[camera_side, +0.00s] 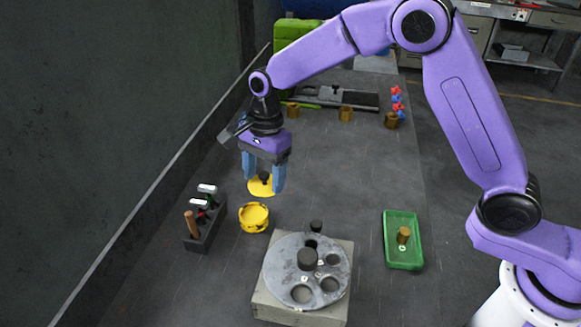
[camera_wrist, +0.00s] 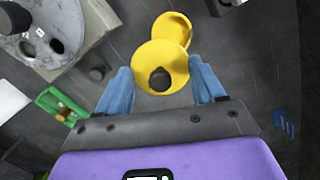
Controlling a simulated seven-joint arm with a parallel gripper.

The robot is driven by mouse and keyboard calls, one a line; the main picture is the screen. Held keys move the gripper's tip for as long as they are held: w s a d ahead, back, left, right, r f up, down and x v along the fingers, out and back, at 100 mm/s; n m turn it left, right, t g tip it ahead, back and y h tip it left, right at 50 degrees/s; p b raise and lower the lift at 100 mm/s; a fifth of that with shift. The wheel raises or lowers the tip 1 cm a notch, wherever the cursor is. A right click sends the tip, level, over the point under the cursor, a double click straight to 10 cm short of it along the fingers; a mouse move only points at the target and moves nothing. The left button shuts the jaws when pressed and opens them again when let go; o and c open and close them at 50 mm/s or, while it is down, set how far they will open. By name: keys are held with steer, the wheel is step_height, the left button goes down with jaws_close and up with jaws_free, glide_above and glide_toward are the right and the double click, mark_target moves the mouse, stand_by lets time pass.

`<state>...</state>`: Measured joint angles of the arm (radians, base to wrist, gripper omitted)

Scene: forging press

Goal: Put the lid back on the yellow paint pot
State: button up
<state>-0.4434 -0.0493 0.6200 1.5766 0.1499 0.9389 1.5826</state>
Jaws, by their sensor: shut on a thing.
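My gripper (camera_side: 264,187) is shut on the yellow lid (camera_side: 258,190), with its blue fingers at two opposite sides of the lid. The lid is a flat yellow disc with a dark knob on top. It also shows between the fingers in the wrist view (camera_wrist: 148,53). The exact height gap is hard to tell.
A dark rack (camera_side: 207,225) with several tools stands left of the pot. A grey round plate with holes (camera_side: 285,262) on a block stands to the front right. A green tray (camera_side: 404,258) holds a brass piece (camera_side: 403,235). Brass cups (camera_side: 346,114) stand farther back.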

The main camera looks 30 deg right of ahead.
mark_target(250, 185)
steer(key=a, duration=0.1)
steer(key=w+a+f, duration=0.1)
steer(key=a, duration=0.1)
steer(key=shift+w, duration=0.1)
steer(key=shift+f, duration=3.1)
steer(key=shift+f, duration=0.15)
steer(key=shift+c, duration=0.2)
steer(key=o, duration=1.1)
steer(key=shift+o, duration=0.4)
steer(key=shift+r, duration=3.55)
